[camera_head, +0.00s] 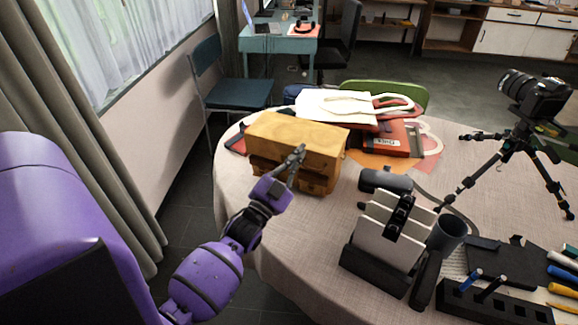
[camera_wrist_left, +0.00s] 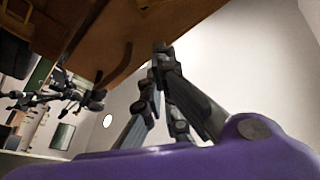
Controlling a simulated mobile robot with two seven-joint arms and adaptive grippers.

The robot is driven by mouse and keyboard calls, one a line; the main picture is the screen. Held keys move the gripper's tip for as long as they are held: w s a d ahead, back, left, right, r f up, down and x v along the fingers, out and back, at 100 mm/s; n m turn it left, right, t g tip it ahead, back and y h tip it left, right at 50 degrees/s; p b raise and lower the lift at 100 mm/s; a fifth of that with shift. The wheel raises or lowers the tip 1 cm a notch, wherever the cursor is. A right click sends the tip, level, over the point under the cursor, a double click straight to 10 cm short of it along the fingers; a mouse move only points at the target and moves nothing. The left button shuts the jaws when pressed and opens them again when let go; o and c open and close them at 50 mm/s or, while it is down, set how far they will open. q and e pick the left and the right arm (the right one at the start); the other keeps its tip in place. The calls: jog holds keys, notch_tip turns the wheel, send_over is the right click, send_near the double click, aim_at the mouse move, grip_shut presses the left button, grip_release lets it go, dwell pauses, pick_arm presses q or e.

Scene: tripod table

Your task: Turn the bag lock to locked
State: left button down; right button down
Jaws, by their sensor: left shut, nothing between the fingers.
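A tan-brown leather bag (camera_head: 272,128) stands on the table, its flap on top and its darker front side facing my left arm. My left gripper (camera_head: 298,152) is shut and empty, its fingertips at the front of the bag near the flap's edge. In the left wrist view the fingers (camera_wrist_left: 161,52) come together just by the brown underside of the bag (camera_wrist_left: 110,30). I cannot tell if they touch it. The lock is not clearly visible, so its state cannot be read. My right gripper is not in view.
The round table (camera_head: 290,245) has bare cloth in front of the bag. A black stand with white panels (camera_head: 385,240), a dark mug (camera_head: 449,232) and a camera on a tripod (camera_head: 535,100) are to the right. A red-and-white tote bag (camera_head: 398,135) lies behind.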

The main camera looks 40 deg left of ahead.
pick_arm(q)
jog(key=f, duration=0.1)
jog(key=a+f, duration=0.1)
jog(key=f, duration=0.1)
jog(key=shift+s+a, duration=0.25)
jog(key=shift+s, duration=0.1)
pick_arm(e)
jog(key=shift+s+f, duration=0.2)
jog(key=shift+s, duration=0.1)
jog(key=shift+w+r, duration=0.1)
